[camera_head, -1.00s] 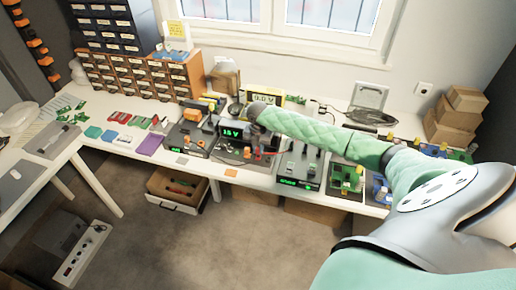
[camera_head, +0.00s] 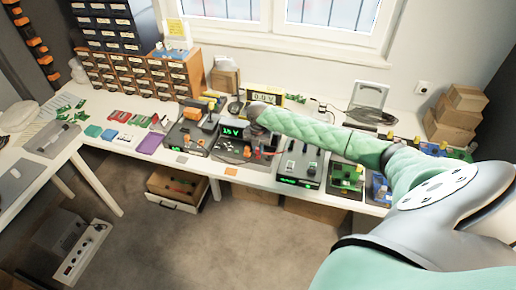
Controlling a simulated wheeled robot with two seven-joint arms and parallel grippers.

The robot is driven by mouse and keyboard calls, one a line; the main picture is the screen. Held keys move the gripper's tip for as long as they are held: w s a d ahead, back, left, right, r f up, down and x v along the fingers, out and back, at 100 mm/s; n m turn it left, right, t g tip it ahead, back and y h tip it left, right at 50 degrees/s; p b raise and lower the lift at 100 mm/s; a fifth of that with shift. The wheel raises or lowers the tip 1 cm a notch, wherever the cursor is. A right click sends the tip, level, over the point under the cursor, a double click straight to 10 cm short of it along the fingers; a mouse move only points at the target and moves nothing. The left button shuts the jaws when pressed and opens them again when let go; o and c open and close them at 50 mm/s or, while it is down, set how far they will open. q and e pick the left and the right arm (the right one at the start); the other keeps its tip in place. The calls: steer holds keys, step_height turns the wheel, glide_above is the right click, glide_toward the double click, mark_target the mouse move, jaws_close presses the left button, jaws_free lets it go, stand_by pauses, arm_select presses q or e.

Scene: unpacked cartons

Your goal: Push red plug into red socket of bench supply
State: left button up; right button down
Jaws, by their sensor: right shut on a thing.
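The bench supply (camera_head: 231,132) is a dark box with a lit green display, in the middle of the long white bench. Its red socket cannot be made out at this size. My right gripper (camera_head: 256,142) is at the supply's right side, under the end of my green-sleeved right arm, and is mostly hidden by it. It is shut on what looks like the red plug (camera_head: 257,153), a small red spot just below the gripper. Whether the plug touches the socket is hidden. My left gripper is not in view.
A grey unit with green lights (camera_head: 300,165) stands to the right of the supply, and another dark unit (camera_head: 190,134) to its left. A yellow-framed display (camera_head: 265,97) stands behind.

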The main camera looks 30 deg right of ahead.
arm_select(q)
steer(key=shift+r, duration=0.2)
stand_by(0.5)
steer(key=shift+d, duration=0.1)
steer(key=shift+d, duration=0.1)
arm_select(e)
steer(key=shift+f, duration=0.3)
stand_by(0.6)
steer(key=c, duration=1.3)
jaws_free()
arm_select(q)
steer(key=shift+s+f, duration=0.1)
